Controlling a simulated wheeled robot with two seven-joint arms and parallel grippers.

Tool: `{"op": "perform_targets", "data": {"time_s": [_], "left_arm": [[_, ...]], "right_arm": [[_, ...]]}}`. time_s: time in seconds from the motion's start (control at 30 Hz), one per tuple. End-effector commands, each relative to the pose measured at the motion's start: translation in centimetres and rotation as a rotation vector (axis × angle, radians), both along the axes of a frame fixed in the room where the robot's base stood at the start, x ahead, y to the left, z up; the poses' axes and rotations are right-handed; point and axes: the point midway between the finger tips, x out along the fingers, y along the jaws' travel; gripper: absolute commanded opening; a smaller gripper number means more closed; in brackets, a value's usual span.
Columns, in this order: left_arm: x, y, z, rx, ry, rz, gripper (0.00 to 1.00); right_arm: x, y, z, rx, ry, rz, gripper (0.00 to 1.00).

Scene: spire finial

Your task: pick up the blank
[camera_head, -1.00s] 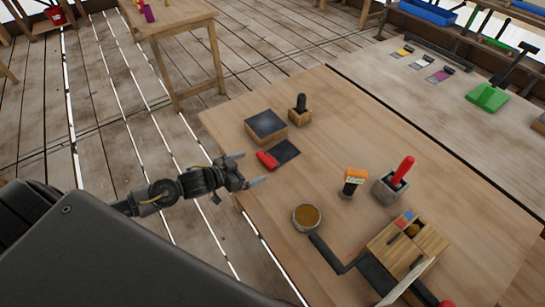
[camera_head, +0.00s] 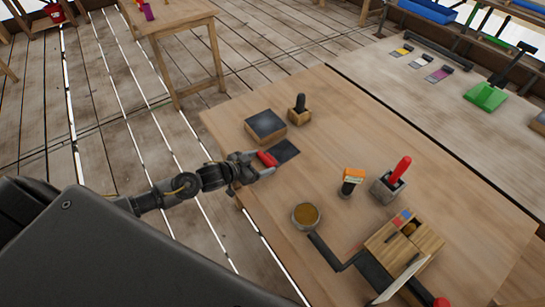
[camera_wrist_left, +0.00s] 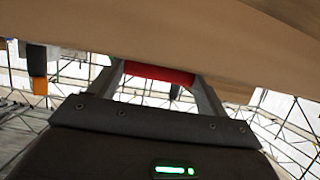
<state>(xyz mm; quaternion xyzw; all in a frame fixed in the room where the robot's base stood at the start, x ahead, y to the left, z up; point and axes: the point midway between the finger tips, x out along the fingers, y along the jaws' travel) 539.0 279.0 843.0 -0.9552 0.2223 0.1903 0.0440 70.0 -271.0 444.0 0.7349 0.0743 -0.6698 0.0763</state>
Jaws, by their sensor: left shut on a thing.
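The blank appears to be the small red cylinder (camera_head: 267,159), lying at the left edge of a dark flat mat (camera_head: 285,151) on the wooden table. My left gripper (camera_head: 262,163) is at it, with one finger on each side, shut on it. In the left wrist view the red blank (camera_wrist_left: 158,74) spans between the two fingers, close to the wooden surface. I cannot tell whether it is lifted clear of the table. My right gripper is not in view.
A dark-topped block (camera_head: 265,125) and a wooden block with a dark handle (camera_head: 299,110) stand behind the mat. A round tin (camera_head: 306,216), an orange-topped item (camera_head: 352,180), a red-handled tool in a grey holder (camera_head: 389,187) and a wooden box (camera_head: 420,242) stand to the right.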

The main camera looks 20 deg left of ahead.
Motion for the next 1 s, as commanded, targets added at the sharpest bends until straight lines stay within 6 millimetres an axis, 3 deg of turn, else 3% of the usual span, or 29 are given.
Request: {"op": "perform_targets", "data": {"time_s": [0.03,0.13,0.57,0.73,1.0], "left_arm": [[0.0,0.0,0.0,0.000,0.000,0.000,0.54],[0.0,0.0,0.0,0.000,0.000,0.000,0.42],[0.1,0.0,1.0,-0.001,-0.006,-0.001,0.42],[-0.1,-0.1,3.5,0.000,-0.008,-0.002,0.42],[-3.5,-3.0,8.6,-0.002,-0.006,-0.004,0.42]], "right_arm": [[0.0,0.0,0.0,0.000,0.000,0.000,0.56],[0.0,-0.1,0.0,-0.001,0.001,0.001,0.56],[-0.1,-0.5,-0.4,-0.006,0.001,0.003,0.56],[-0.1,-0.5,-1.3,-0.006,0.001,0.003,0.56],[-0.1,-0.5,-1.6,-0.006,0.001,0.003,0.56]]}}
